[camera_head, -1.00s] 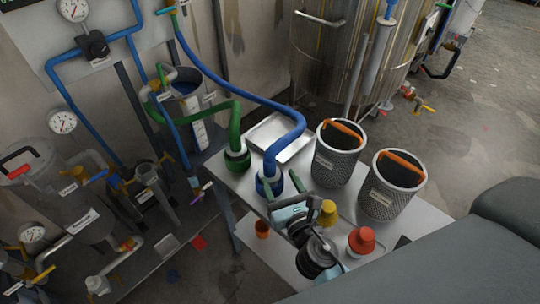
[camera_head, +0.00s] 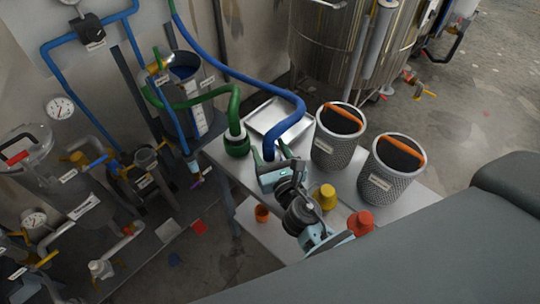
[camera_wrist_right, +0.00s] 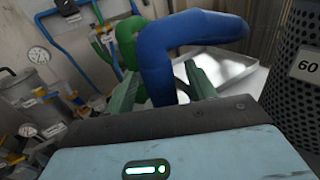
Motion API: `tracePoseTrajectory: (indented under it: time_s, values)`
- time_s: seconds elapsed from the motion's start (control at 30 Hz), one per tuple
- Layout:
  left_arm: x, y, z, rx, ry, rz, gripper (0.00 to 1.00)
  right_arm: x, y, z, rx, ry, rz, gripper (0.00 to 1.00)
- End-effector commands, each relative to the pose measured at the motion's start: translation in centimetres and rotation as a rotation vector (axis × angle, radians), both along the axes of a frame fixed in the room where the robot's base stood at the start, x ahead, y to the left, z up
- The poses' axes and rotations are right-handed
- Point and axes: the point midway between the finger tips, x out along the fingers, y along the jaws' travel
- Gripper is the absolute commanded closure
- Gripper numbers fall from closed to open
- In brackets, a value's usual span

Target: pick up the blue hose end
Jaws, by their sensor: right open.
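The blue hose (camera_head: 284,110) arches down from the upper left to its end on the metal table (camera_head: 228,165). My right gripper (camera_head: 269,160) is at the blue hose end, its jaws open. In the right wrist view the green-tinted fingers (camera_wrist_right: 158,88) stand on either side of the blue hose (camera_wrist_right: 158,62), with a gap between them. The lower end and its collar are hidden by my gripper in both views, so contact cannot be told. My left gripper is not in view.
A green hose (camera_head: 236,105) ends in a green coupling (camera_head: 237,143) close to the left. A metal tray (camera_head: 262,120) lies behind. Yellow (camera_head: 327,195), red (camera_head: 361,222) and orange (camera_head: 262,213) pieces are near my arm.

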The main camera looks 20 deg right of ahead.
Motion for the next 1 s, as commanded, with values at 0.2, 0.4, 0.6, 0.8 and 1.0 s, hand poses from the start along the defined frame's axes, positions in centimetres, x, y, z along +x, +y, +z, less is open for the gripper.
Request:
tracePoseTrajectory:
  time_s: [0.2, 0.4, 0.6, 0.8, 1.0]
  values:
    - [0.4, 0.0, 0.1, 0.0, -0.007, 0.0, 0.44, 2.3, 0.1, -0.1, 0.0, 0.001, 0.0, 0.45]
    - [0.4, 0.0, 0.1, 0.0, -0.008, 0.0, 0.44, 2.5, 0.1, -0.1, 0.001, 0.0, 0.0, 0.45]
    - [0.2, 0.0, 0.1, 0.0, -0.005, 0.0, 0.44, 2.5, 0.0, -0.1, 0.0, 0.001, 0.0, 0.62]
    - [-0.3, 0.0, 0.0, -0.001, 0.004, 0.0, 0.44, 2.5, 0.0, -0.1, 0.0, 0.001, -0.001, 0.88]
    - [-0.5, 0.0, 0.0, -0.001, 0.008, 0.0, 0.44, 2.5, 0.1, 0.1, 0.0, -0.003, 0.0, 1.0]
